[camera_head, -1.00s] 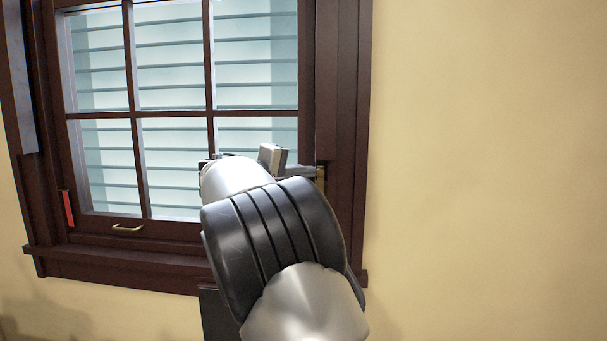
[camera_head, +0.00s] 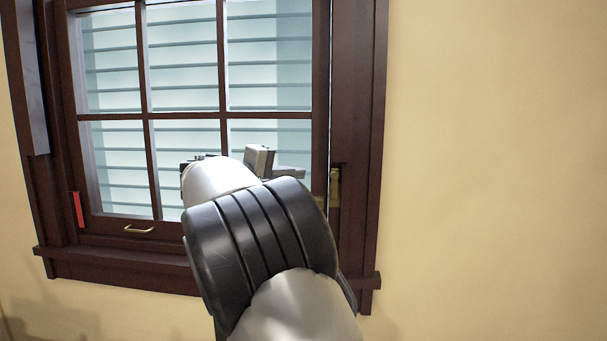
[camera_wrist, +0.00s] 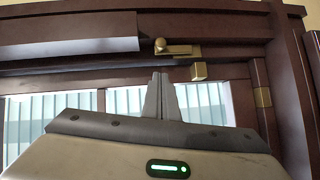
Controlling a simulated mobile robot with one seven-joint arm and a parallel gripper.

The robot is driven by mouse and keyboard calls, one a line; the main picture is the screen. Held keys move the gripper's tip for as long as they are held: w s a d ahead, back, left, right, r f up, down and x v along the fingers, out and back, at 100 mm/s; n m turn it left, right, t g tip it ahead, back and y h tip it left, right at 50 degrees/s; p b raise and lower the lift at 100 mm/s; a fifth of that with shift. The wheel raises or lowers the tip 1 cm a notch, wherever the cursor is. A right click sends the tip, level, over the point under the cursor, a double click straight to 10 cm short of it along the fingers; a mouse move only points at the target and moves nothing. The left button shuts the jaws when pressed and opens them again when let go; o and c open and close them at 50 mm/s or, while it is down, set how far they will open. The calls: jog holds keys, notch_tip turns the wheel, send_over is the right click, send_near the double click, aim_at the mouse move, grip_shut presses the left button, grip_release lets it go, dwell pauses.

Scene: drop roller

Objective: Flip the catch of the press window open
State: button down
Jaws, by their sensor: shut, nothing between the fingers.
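The window (camera_head: 222,115) has a dark brown frame and a sash with several panes. Its brass catch (camera_head: 335,187) sits low on the right side of the frame. In the wrist view the catch (camera_wrist: 176,49) shows a round knob at its left end, and its lever lies along the brown frame member. A small brass block (camera_wrist: 199,71) is on the sash side, just below the lever's right end. My gripper (camera_wrist: 161,76) is shut and empty, its tips a little short of the catch and apart from it. In the head view my gripper (camera_head: 289,173) is left of the catch.
A red tab (camera_head: 77,209) is on the frame's left, and a brass pull (camera_head: 138,229) is on the bottom rail. The sill (camera_head: 190,272) sticks out below. Another brass plate (camera_wrist: 262,97) is at right in the wrist view. Bare wall (camera_head: 490,170) is to the right.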

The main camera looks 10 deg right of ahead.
jog(key=v, duration=0.6)
jog(key=shift+s, duration=0.45)
jog(key=shift+a, duration=0.15)
jog(key=s+d+f+m+g+y, duration=0.1)
jog(key=s+d+f+g+y, duration=0.2)
jog(key=s+d, duration=0.4)
jog(key=s+d+f+m+g+y, duration=0.1)
jog(key=s+d+f+g+y, duration=0.15)
jog(key=s+d+f, duration=0.4)
jog(key=s+a+f+m+t+y, duration=0.15)
jog(key=s+a+f+y, duration=0.3)
jog(key=s, duration=0.75)
jog(key=s+a+f+m+y, duration=0.25)
jog(key=s+f, duration=0.25)
jog(key=s, duration=0.8)
notch_tip(320, 180, up, 20)
jog(key=p, duration=2)
jog(key=shift+a+f+n+y, duration=0.15)
jog(key=shift+a+n+y, duration=0.15)
jog(key=shift+a+y, duration=0.15)
